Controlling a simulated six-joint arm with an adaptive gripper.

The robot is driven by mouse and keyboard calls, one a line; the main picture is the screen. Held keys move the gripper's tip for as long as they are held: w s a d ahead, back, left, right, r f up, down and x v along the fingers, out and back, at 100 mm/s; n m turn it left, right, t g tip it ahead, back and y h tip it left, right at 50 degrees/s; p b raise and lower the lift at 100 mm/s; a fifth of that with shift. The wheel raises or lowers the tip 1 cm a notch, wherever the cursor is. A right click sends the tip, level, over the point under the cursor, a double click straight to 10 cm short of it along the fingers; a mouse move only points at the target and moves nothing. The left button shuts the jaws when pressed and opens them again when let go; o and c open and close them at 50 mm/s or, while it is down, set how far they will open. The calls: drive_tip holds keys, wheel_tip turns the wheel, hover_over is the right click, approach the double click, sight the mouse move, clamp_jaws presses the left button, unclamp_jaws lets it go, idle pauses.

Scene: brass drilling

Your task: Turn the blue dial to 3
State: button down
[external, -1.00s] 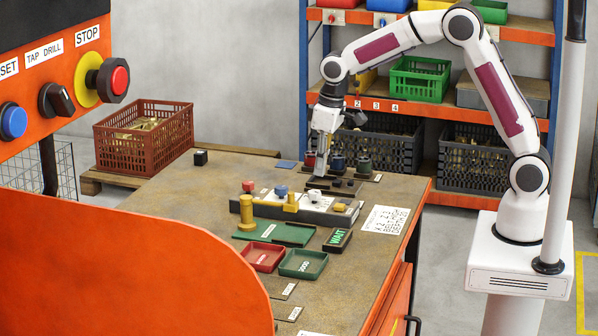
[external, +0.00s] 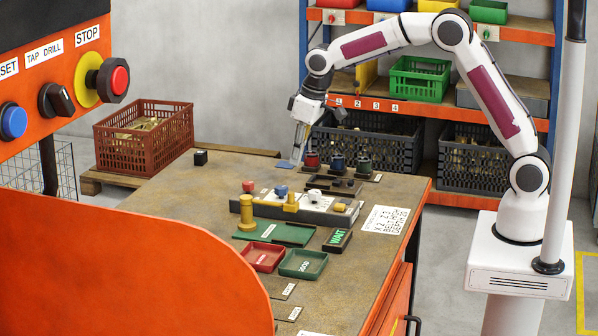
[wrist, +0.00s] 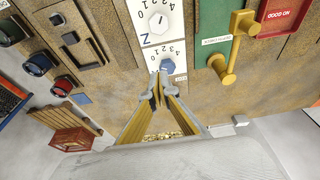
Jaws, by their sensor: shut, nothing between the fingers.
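The blue dial (external: 281,190) sits on the grey-white strip on the bench in the external view. In the wrist view the blue dial (wrist: 167,66) is at the lower end of a white scale panel (wrist: 150,40) with printed numbers. I cannot read which number it points to. My gripper (external: 297,161) is shut and empty, tilted above the bench behind the strip, apart from the dial. In the wrist view its closed fingertips (wrist: 156,88) show just below the dial in the picture.
A brown crate (external: 145,140) stands behind left.

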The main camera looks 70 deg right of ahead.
sight(281, 193)
drive_tip(key=shift+s+f+x, duration=0.1)
drive_tip(key=shift+s+x, duration=0.15)
drive_tip(key=shift+x, duration=0.85)
drive_tip(key=shift+s+f+x, duration=0.1)
drive_tip(key=shift+s+x, duration=0.2)
drive_tip(key=shift+x, duration=0.85)
drive_tip(key=shift+s+x, duration=0.25)
drive_tip(key=shift+x, duration=0.85)
drive_tip(key=shift+w+a, duration=0.1)
drive_tip(key=shift+w, duration=0.15)
drive_tip(key=shift+s+a, duration=0.1)
drive_tip(key=shift+a, duration=0.7)
drive_tip(key=shift+a+r, duration=0.1)
drive_tip(key=shift+a, duration=0.3)
drive_tip(key=shift+s+a, duration=0.15)
drive_tip(key=shift+s, duration=0.1)
